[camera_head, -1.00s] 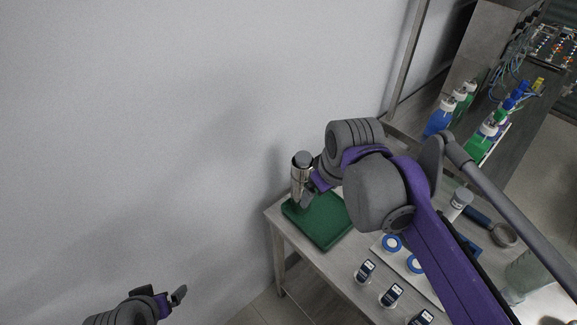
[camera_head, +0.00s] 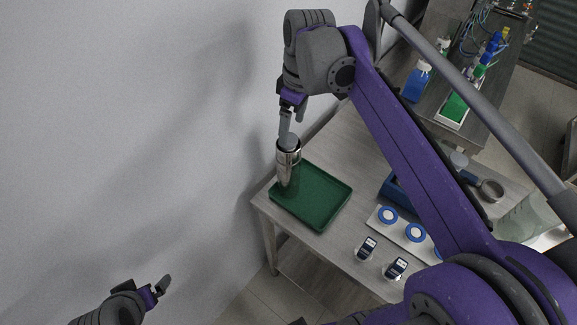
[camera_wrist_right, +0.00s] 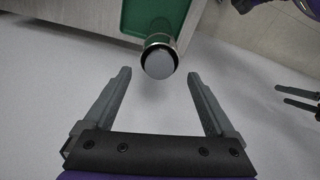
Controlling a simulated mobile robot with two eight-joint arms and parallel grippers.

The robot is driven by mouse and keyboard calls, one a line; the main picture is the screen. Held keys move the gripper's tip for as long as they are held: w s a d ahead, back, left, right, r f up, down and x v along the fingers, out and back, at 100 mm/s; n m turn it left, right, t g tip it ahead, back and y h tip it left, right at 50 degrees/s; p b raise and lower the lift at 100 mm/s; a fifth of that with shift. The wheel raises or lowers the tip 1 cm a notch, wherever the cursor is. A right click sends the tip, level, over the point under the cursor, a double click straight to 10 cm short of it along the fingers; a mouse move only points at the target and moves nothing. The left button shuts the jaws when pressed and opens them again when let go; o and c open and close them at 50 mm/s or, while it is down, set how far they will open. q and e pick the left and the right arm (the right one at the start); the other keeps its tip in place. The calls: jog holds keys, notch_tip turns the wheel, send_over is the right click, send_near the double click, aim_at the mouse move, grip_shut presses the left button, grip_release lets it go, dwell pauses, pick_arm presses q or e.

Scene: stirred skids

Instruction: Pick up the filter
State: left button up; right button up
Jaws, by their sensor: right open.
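A shiny metal cylinder with a grey round top (camera_head: 288,165), which I take to be the filter, stands upright at the left corner of the green tray (camera_head: 325,213). My right gripper (camera_head: 286,128) is at its top in the head view, with the fingers pointing down. In the right wrist view my right gripper (camera_wrist_right: 159,78) is open and empty. The cylinder's grey top (camera_wrist_right: 159,63) shows just past the fingertips, centred between them, and no contact is visible. My left gripper (camera_head: 160,287) is at the lower left, away from the table; its opening is unclear.
A wooden-topped table (camera_head: 350,155) carries the tray. Blue-ringed discs on a pale plate (camera_head: 388,215) and small dark devices (camera_head: 367,247) lie to the right. A blue box (camera_head: 395,192) is partly behind my arm. A wall (camera_head: 120,130) rises close on the left.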

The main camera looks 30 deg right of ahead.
aim_at(289, 138)
jog(key=shift+w+a+f, duration=0.1)
jog(key=shift+w+f, duration=0.05)
jog(key=shift+f, duration=0.85)
jog(key=shift+w+a+f, duration=0.1)
jog(key=shift+w+f, duration=0.05)
jog(key=shift+f, duration=0.8)
grip_shut()
